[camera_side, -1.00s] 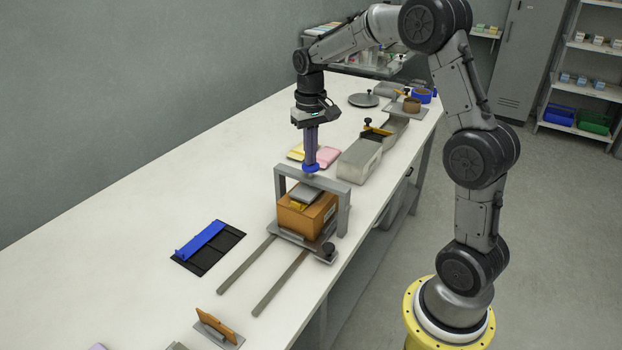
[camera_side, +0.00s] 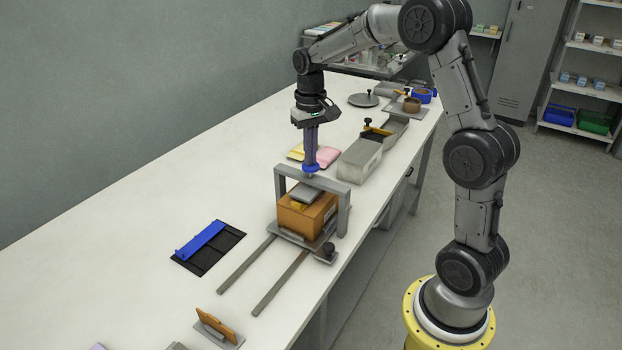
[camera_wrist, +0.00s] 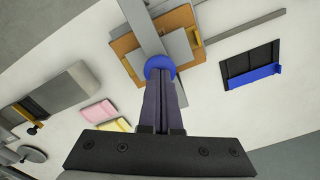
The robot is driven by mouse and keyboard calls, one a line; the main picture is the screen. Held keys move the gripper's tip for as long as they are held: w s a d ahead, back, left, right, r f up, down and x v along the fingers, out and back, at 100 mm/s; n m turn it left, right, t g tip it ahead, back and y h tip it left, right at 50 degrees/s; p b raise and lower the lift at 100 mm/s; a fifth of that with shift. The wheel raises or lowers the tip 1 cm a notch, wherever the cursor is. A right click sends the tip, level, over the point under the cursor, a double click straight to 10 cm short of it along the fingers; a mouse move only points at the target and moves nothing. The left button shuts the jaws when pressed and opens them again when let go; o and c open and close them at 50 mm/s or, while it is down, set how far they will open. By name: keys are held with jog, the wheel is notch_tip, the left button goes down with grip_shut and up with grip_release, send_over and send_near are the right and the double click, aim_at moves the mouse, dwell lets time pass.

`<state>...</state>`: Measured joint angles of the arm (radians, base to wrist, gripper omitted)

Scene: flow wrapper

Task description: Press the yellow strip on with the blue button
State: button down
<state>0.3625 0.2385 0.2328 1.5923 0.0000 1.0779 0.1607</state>
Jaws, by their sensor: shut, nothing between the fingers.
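The blue button (camera_side: 311,168) sits on top of the grey frame (camera_side: 326,183) that spans the brown box. My gripper (camera_side: 311,163) points straight down with its fingers shut, and its tips meet the button; the wrist view shows the blue button (camera_wrist: 160,67) at the fingertips (camera_wrist: 160,78). Under the frame, a grey press plate (camera_side: 305,192) lies on the brown box (camera_side: 308,215). The yellow strip (camera_side: 298,206) shows as a small piece at the plate's edge; most of it is hidden. It also shows in the wrist view (camera_wrist: 193,37).
Two rails (camera_side: 280,281) run from the frame toward the front. A black tray with a blue bar (camera_side: 202,239) lies left of them. Yellow and pink pads (camera_side: 328,156) and a long grey machine (camera_side: 360,160) stand behind. The left of the table is clear.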

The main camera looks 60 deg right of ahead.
jog(key=shift+f, duration=0.85)
dwell(0.5)
jog(key=shift+r, duration=0.1)
jog(key=shift+r, duration=4.1)
